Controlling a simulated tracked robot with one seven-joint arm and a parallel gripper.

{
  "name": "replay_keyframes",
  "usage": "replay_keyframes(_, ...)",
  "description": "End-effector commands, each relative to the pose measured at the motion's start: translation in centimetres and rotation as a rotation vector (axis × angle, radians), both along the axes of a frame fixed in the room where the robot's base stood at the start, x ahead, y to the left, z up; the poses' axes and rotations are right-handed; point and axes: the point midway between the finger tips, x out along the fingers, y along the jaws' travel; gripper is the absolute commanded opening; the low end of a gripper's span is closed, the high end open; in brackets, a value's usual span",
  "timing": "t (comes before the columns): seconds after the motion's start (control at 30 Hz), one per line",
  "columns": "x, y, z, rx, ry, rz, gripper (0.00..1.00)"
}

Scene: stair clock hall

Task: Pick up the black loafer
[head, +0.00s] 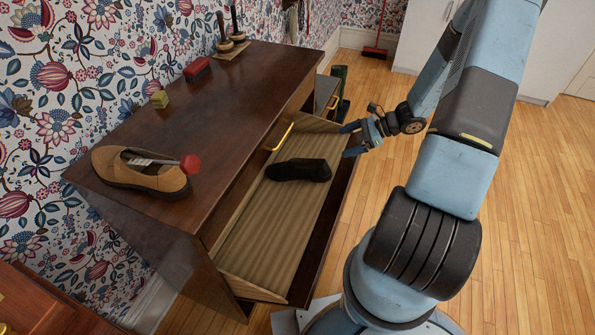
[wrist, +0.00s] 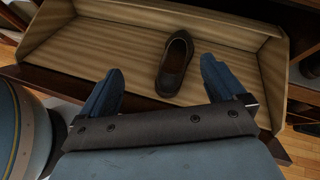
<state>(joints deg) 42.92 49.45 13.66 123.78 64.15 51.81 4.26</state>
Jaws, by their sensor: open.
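The black loafer (head: 298,170) lies in the open drawer (head: 250,250) of the dark wooden dresser, near the drawer's middle. In the wrist view the loafer (wrist: 175,64) is upright, its opening facing up, between and beyond the two blue fingers. My gripper (head: 347,140) is open and empty, at the drawer's outer edge to the right of the loafer and apart from it. In the wrist view my gripper (wrist: 158,82) has its fingers spread wide. Nothing hides the loafer.
On the dresser top (head: 225,110) are a tan shoe (head: 140,178) with a red-ended tool in it, a yellow block (head: 160,99), a red brush (head: 197,68) and dark upright-handled items (head: 228,42). The drawer's front panel (head: 335,215) stands between my arm and the drawer floor. Wooden floor at right is clear.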

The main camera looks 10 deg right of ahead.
Motion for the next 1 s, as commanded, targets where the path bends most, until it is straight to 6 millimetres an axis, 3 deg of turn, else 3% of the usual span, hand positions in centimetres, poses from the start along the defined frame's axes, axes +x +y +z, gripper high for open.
replay_keyframes(0.03, -0.1, -0.3, -1.7, 0.036, 0.027, -0.045, 0.97)
replay_keyframes(0.2, -0.2, -1.1, -6.1, 0.136, 0.097, -0.186, 0.97)
replay_keyframes(0.4, -0.4, -1.6, -9.5, 0.214, 0.153, -0.298, 0.97)
replay_keyframes(0.67, 0.0, -0.9, -11.1, 0.244, 0.175, -0.339, 0.97)
replay_keyframes(1.0, 2.5, 3.7, -13.2, 0.242, 0.173, -0.337, 0.97)
